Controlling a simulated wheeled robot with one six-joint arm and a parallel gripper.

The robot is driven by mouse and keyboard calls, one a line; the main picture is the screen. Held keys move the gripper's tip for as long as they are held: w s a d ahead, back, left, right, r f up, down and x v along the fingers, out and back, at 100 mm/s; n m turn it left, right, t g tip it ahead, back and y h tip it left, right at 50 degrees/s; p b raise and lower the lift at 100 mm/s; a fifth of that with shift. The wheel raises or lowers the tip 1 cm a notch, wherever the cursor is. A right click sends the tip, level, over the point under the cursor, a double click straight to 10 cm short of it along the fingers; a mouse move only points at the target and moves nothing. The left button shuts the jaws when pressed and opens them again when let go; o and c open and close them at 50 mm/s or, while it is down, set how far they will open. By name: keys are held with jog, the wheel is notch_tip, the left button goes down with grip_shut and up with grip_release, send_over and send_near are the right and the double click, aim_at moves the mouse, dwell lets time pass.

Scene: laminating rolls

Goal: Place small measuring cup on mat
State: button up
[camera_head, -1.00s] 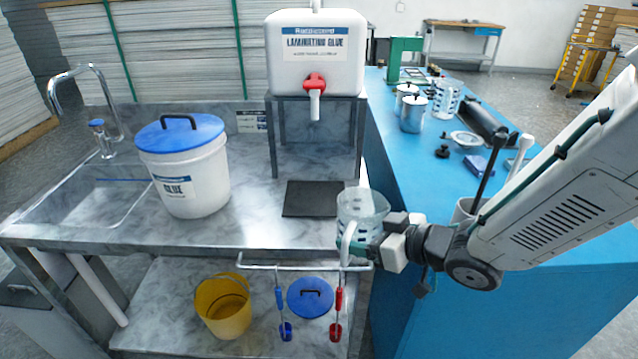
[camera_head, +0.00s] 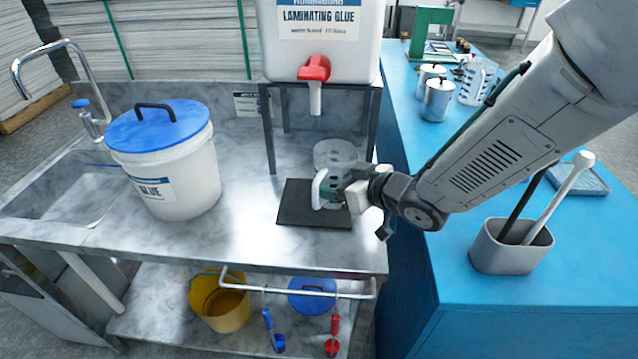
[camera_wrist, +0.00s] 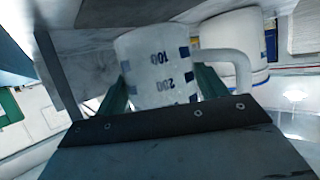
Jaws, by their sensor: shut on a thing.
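The small measuring cup (camera_head: 335,158) is clear and whitish with dark marks. In the head view it appears at the back right part of the dark mat (camera_head: 298,212), in front of the dispenser stand. My gripper (camera_head: 338,190) is shut on the cup from the front right.
A white glue dispenser with a red tap (camera_head: 315,68) stands on a metal stand (camera_head: 268,130) behind the mat. A glue bucket with a blue lid (camera_head: 165,165) is at left by the sink. The blue table (camera_head: 440,160) at right holds metal pots and a grey holder (camera_head: 510,250).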

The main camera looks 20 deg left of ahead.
jog(key=a, duration=0.1)
jog(key=w+a, duration=0.1)
jog(key=a, duration=0.1)
jog(key=w+a, duration=0.1)
jog(key=a, duration=0.1)
jog(key=shift+w+f, duration=0.15)
jog(key=shift+f, duration=1.9)
jog(key=shift+f, duration=0.1)
jog(key=o, duration=1)
jog(key=v, duration=1.2)
